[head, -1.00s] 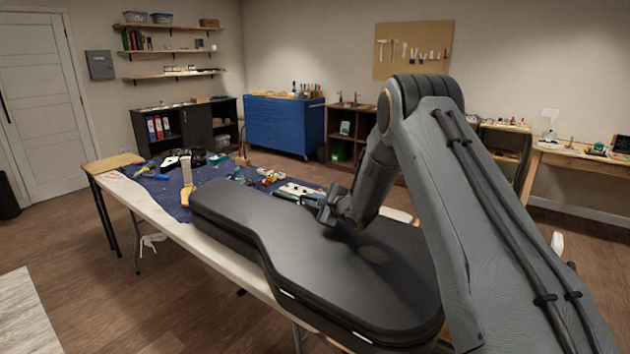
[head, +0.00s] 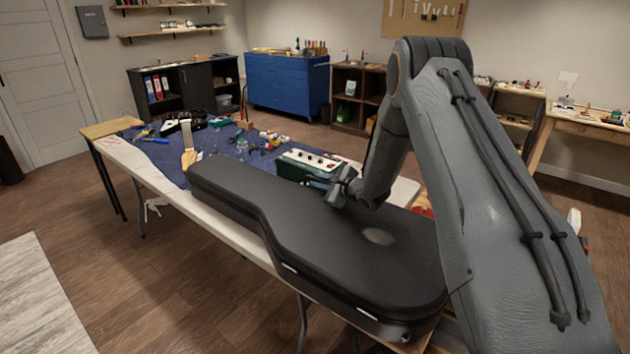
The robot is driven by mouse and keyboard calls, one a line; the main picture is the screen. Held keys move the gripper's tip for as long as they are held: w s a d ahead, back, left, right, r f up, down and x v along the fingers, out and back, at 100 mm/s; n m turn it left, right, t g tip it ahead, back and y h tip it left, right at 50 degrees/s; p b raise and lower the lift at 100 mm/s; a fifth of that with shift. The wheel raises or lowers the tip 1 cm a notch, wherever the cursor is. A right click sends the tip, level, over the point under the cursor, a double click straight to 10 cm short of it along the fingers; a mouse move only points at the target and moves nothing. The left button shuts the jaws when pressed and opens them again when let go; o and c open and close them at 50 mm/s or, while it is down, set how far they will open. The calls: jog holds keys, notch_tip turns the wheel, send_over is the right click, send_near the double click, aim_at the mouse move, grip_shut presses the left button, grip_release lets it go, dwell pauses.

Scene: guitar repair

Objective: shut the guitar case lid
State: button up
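The black guitar case (head: 300,225) lies on the long white table (head: 142,186). Its lid is down along the whole edge that I see, with no clear gap at the seam. My gripper (head: 328,186) is over the far side of the lid, close to its top surface. I cannot tell whether it touches the lid. Its fingers are small and dark here, and whether they are open or shut does not show. The far edge of the case is partly hidden by my arm.
A blue cloth (head: 228,143) with loose tools and parts covers the table's far half. A green box with a white top (head: 305,162) stands just behind the case. A guitar neck (head: 187,146) stands up near the case's narrow end.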

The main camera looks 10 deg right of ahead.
aim_at(327, 183)
jog(key=shift+d, duration=0.25)
jog(key=shift+s, duration=0.1)
jog(key=b+v, duration=0.1)
jog(key=v, duration=0.6)
jog(key=shift+b, duration=0.35)
jog(key=shift+s+d+r, duration=0.15)
jog(key=shift+s, duration=0.05)
